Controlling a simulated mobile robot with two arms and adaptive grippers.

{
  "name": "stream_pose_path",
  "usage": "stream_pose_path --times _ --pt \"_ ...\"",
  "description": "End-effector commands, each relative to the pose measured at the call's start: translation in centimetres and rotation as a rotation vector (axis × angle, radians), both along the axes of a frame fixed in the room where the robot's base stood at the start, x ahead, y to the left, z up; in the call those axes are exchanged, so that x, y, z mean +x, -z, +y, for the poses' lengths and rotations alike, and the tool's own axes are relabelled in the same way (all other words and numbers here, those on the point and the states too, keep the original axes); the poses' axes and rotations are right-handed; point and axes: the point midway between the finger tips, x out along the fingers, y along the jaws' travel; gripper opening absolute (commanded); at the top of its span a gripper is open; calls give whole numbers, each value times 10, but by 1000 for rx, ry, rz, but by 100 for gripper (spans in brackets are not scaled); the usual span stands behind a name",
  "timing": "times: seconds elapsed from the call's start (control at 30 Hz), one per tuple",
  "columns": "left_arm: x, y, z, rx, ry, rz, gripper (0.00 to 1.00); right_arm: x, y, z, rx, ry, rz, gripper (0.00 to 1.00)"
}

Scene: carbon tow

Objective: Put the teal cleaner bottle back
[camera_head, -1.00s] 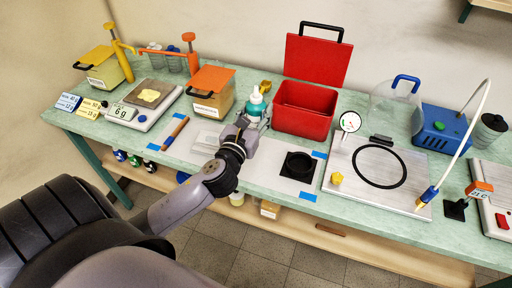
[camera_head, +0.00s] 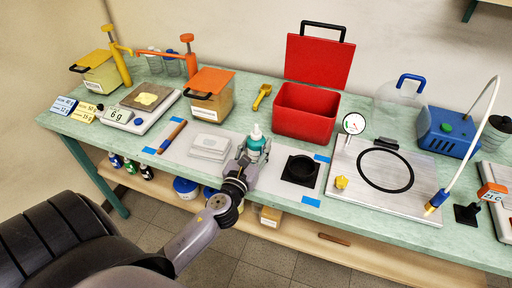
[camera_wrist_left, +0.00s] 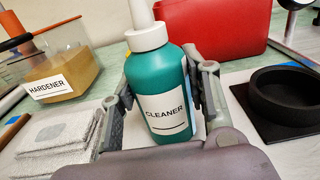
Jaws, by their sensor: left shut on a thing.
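The teal cleaner bottle (camera_head: 256,143) has a white nozzle top and stands roughly upright near the table's front, between a stack of white cloths and a black ring mould. My left gripper (camera_head: 252,156) is shut on it. In the left wrist view the bottle (camera_wrist_left: 163,90) sits between both fingers, its CLEANER label facing the camera and slightly tilted in the picture. I cannot tell whether its base touches the table. My right gripper is not in view.
White cloths (camera_head: 210,146) lie left of the bottle and a black mould (camera_head: 300,169) lies to its right. Behind are the open red box (camera_head: 306,112), a yellow scoop (camera_head: 262,97) and the hardener container (camera_head: 209,96). Green tabletop (camera_head: 245,108) is clear behind the bottle.

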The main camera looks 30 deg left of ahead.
Motion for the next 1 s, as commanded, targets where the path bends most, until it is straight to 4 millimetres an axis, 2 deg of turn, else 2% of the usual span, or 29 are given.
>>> stream_pose_path --times 0.17,0.2,0.4,0.5,0.87,1.0 --pt "0 4 0 0 0 -1 0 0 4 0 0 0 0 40" --pt "0 3 0 0 0 0 44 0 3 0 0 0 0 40" --pt "0 3 0 0 0 0 57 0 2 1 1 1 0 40" --pt "0 3 0 0 0 0 63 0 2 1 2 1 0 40" --pt "0 -3 0 0 0 0 63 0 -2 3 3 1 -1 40" --pt "-18 3 -5 -2 1 3 63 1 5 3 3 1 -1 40"
